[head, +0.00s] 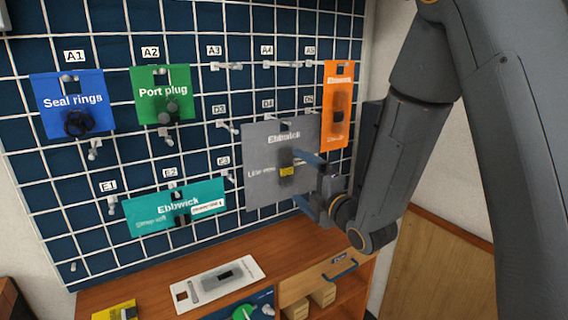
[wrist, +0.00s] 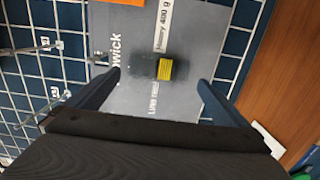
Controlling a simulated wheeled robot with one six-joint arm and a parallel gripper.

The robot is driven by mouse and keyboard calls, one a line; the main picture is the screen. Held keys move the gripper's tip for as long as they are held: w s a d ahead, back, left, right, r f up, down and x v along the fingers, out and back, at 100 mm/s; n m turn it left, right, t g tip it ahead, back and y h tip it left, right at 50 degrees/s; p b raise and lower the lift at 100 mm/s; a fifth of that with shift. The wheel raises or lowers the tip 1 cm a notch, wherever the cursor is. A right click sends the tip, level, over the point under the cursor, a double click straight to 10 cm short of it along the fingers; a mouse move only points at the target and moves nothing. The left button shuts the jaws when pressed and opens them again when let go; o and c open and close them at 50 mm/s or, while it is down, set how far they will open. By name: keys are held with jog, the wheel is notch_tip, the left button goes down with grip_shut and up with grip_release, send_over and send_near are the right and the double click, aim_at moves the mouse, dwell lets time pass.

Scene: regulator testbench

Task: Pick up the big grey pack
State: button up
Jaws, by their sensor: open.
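The big grey pack (head: 262,165) hangs on the wire grid board below the D-row labels. It is a large grey card with a dark and yellow item at its middle. In the wrist view the grey pack (wrist: 190,50) lies straight ahead, turned on its side, with "Ebbwick" partly readable. My gripper (head: 305,180) is open in front of the pack's right part. In the wrist view the fingers of my gripper (wrist: 160,85) stand apart on either side of the yellow-banded item, with nothing held. Whether the fingertips touch the card cannot be told.
An orange pack (head: 337,105) hangs close to the right of the grey pack. A teal pack (head: 174,208), a green pack (head: 161,93) and a blue pack (head: 72,103) hang to the left. Bare hooks stick out between them. A wooden bench (head: 150,275) below holds a white card (head: 218,282).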

aim_at(289, 168)
jog(key=shift+p+x, duration=1.05)
jog(key=shift+x, duration=1.7)
jog(key=shift+r, duration=0.1)
jog(key=c, duration=1)
jog(key=shift+c, duration=0.2)
jog(key=shift+r, duration=0.1)
